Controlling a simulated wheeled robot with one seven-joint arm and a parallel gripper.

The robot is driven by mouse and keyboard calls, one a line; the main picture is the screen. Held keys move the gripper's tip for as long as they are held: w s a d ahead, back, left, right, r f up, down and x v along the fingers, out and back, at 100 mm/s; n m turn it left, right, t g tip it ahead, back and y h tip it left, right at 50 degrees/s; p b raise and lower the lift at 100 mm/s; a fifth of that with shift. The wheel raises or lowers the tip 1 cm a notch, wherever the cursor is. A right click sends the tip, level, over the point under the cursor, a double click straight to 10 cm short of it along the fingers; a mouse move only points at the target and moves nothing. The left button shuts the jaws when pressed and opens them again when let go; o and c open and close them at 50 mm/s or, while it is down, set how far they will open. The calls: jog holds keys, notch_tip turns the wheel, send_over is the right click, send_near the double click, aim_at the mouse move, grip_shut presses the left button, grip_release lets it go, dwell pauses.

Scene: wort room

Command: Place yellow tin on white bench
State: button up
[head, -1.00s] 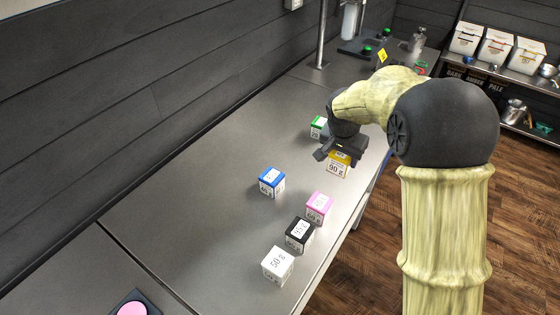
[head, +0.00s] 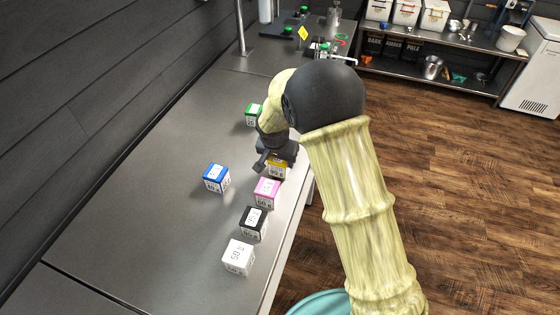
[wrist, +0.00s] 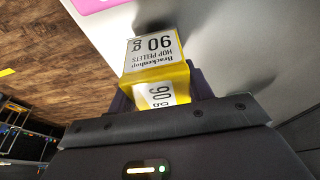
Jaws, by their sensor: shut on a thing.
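The yellow tin (head: 277,170) is a small cube with white labels. In the wrist view the yellow tin (wrist: 158,72) sits between my jaws and its label reads "90 g HOP PELLETS". My gripper (head: 276,157) is shut on it, over the right edge of the grey metal bench, just behind the pink tin. Whether the tin touches the bench I cannot tell. My gripper also shows in the wrist view (wrist: 160,95). I cannot make out a white bench for certain in these frames.
On the metal bench (head: 150,200) stand the blue tin (head: 216,178), pink tin (head: 266,192), black tin (head: 253,222), white tin (head: 238,256) and green tin (head: 253,114). A shelf unit (head: 440,60) and a white chest (head: 540,75) stand at the far right. Wooden floor is clear.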

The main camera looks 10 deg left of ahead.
jog(key=shift+f, duration=0.6)
jog(key=shift+f, duration=0.1)
jog(key=o, duration=1.1)
jog(key=shift+r, duration=0.6)
jog(key=b+v, duration=0.1)
jog(key=v, duration=1)
jog(key=shift+s+a, duration=0.1)
jog(key=shift+s, duration=0.05)
